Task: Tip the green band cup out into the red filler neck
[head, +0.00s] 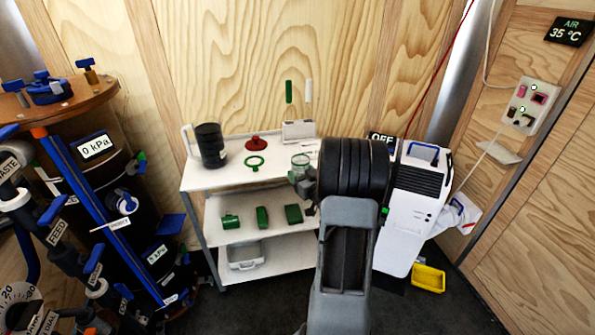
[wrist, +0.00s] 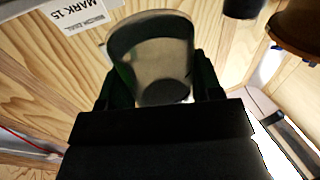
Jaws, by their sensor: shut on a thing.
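A clear cup with a green band (head: 301,160) is held by my gripper (head: 302,174) over the right part of the cart's top shelf. In the wrist view the cup (wrist: 152,60) sits between the two dark fingers, which are shut on it; its contents are hard to make out. In the head view the cup looks about upright. A red flared piece (head: 257,144), which looks like the red filler neck, stands toward the back of the top shelf, to the left of the cup and apart from it. My arm hides the shelf's right end.
A small white box (head: 298,131) is at the back. Green items (head: 262,217) and a grey bin (head: 245,255) are below. A white unit (head: 411,210) stands right.

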